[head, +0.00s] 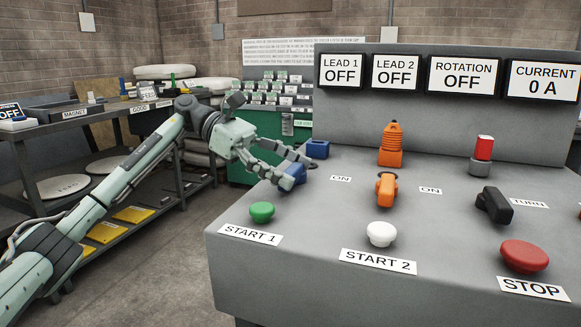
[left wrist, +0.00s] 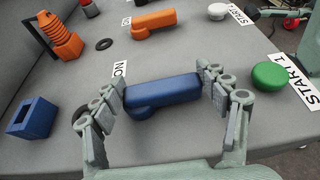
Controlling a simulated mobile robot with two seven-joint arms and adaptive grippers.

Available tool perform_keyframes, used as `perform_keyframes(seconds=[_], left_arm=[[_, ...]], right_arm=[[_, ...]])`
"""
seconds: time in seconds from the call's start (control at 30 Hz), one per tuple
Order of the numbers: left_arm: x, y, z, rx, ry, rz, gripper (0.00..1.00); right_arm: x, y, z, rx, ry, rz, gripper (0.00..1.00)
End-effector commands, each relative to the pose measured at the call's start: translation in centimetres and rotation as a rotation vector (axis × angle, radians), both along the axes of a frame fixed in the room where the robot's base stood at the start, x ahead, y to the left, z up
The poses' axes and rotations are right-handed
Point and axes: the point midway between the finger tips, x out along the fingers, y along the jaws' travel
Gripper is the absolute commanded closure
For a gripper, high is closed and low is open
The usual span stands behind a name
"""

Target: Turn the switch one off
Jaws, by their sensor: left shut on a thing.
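A blue rotary switch (head: 294,178) sits on the sloped grey console, near its left edge. In the left wrist view the blue switch (left wrist: 163,92) lies lengthwise between the fingers, one at each end. My left gripper (left wrist: 161,86) is shut on it; in the head view the left gripper (head: 290,168) partly covers it. The ON label (head: 341,179) is beside the switch. The LEAD 1 sign (head: 341,72) reads OFF. My right gripper is out of view.
An orange switch (head: 386,188), a black switch (head: 494,205), a green button (head: 262,211), a white button (head: 381,234) and a red STOP button (head: 525,256) share the console. A blue block (head: 318,149) stands behind the gripper. A dark shelf (head: 95,118) stands left.

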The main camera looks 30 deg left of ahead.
Motion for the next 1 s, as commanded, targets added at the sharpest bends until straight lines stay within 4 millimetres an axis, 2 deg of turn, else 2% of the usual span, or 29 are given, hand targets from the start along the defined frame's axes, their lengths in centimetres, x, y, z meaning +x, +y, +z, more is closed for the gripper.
perform_keyframes(seconds=[0.03, 0.43, 0.47, 0.5, 0.6, 1.0], left_arm=[[-0.18, -0.03, -1.14, 0.017, 0.019, -0.009, 0.78], [-0.22, -0.06, -1.15, 0.018, 0.019, -0.011, 0.78], [-0.22, -0.06, -1.15, 0.018, 0.019, -0.012, 0.22], [-0.23, -0.05, -1.16, 0.018, 0.019, -0.012, 0.17], [-0.2, -0.01, -1.16, 0.018, 0.021, -0.011, 0.05], [-0.14, 0.01, -0.6, 0.011, 0.011, -0.008, 0.04]], right_arm=[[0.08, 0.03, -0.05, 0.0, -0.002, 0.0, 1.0], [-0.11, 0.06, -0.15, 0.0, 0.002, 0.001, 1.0], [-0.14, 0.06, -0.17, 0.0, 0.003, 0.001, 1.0], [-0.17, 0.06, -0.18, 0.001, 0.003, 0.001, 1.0], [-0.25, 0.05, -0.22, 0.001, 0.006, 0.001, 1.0], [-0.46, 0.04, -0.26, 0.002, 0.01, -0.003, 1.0]])
